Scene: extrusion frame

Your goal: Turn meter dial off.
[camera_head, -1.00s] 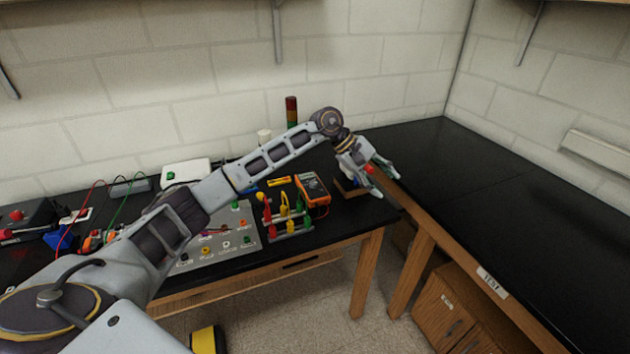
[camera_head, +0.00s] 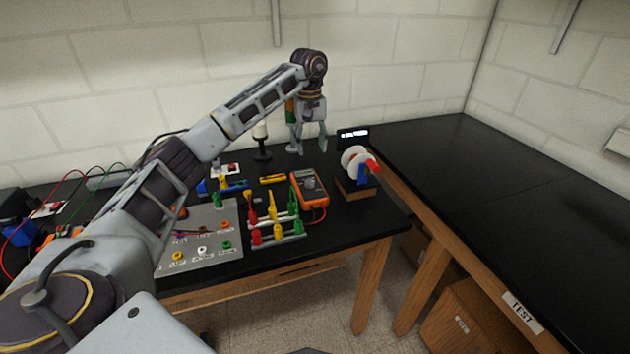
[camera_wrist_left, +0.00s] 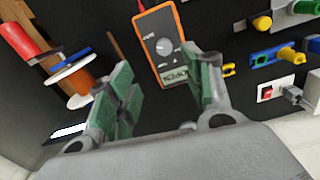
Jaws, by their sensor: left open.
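The orange multimeter (camera_head: 309,190) lies on the black bench right of the colored plug rack. In the left wrist view the meter (camera_wrist_left: 160,38) shows face up, with its round grey dial (camera_wrist_left: 164,47) near the middle and a display at the near end. The dial's pointer setting is too small to read. My left gripper (camera_head: 308,147) points down above the bench, behind the meter and apart from it. In the left wrist view its green-padded fingers (camera_wrist_left: 163,92) are spread with nothing between them. My right gripper is not in view.
A spool on a wooden stand (camera_head: 356,187) stands right of the meter. A plug rack (camera_head: 278,220) and a grey terminal board (camera_head: 205,240) lie to the left. A small black display (camera_head: 353,138) is at the back. The right-hand bench (camera_head: 500,190) is clear.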

